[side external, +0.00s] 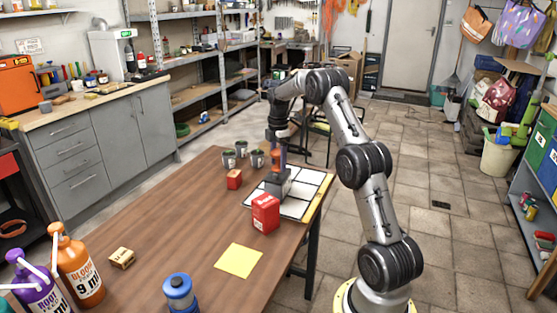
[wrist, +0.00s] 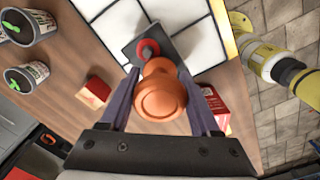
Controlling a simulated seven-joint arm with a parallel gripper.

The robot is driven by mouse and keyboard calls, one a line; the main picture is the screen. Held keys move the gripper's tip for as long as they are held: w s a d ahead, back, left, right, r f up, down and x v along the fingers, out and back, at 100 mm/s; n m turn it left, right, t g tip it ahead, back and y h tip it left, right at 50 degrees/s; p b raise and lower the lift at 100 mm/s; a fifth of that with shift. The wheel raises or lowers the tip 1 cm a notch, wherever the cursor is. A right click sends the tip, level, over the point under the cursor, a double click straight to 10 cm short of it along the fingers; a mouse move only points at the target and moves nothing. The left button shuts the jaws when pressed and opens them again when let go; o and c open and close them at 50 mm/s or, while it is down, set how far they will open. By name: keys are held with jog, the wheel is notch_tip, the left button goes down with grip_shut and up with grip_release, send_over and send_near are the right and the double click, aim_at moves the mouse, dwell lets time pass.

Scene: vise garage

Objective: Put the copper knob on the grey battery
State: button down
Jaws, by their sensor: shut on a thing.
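The copper knob (wrist: 160,92) is round and orange-brown, held between the two fingers of my gripper (wrist: 163,108). In the side view the knob (side external: 278,157) hangs in my gripper (side external: 277,150) above the grey battery (side external: 278,187). The battery stands on a white tiled board (side external: 312,189). In the wrist view the dark grey battery (wrist: 128,52) shows beyond the knob, with a red ring on it, and the knob hides part of it. I cannot tell whether the knob touches the battery.
A red box (side external: 265,212) stands close in front of the battery, and a small red block (side external: 234,180) is to its left. Several potted plants (side external: 257,159) stand behind.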

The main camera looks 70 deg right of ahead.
jog(key=shift+f, duration=0.3)
jog(key=shift+c, duration=0.6)
grip_release()
